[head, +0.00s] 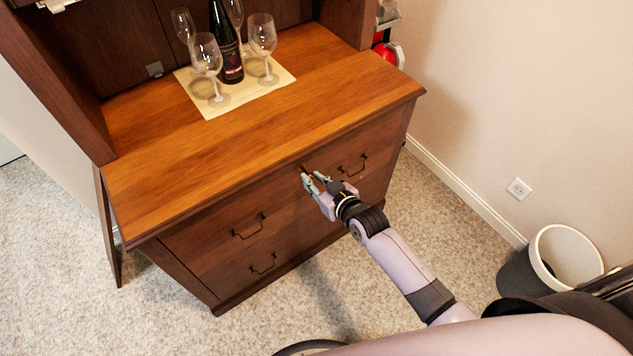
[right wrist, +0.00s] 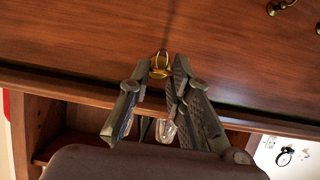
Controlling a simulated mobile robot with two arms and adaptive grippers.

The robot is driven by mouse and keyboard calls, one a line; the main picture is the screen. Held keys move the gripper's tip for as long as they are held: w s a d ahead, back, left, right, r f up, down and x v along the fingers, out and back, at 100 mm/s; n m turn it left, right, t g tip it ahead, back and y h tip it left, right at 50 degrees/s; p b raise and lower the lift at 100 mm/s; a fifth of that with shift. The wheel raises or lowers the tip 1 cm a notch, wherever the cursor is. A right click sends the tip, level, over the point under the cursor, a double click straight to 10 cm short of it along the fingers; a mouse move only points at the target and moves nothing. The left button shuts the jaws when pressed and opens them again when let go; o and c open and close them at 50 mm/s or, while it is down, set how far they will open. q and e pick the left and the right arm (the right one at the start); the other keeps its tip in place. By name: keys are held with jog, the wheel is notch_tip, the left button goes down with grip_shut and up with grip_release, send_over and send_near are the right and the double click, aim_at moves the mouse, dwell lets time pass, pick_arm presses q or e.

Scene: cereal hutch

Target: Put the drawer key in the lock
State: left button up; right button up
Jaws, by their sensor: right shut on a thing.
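My right gripper (head: 313,179) is at the upper drawer front of the wooden hutch (head: 262,165), between the two upper handles. In the right wrist view its fingers (right wrist: 162,72) are shut on the brass drawer key (right wrist: 161,62), and the key's ring-shaped bow shows between the fingertips. The key's far end points at the drawer face near its top edge. The lock is hidden behind the key and fingertips. I cannot tell how far the key is in the lock. My left gripper is not in view.
Several wine glasses (head: 262,40) and a dark bottle (head: 229,62) stand on a cream mat (head: 282,77) on the hutch top. Drawer handles (head: 247,230) stick out from the front. A waste bin (head: 532,258) stands at the right. Carpet in front is mostly clear.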

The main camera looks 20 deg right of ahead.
jog(key=o, duration=1.2)
jog(key=p+v, duration=0.4)
jog(key=v, duration=0.1)
dwell(0.5)
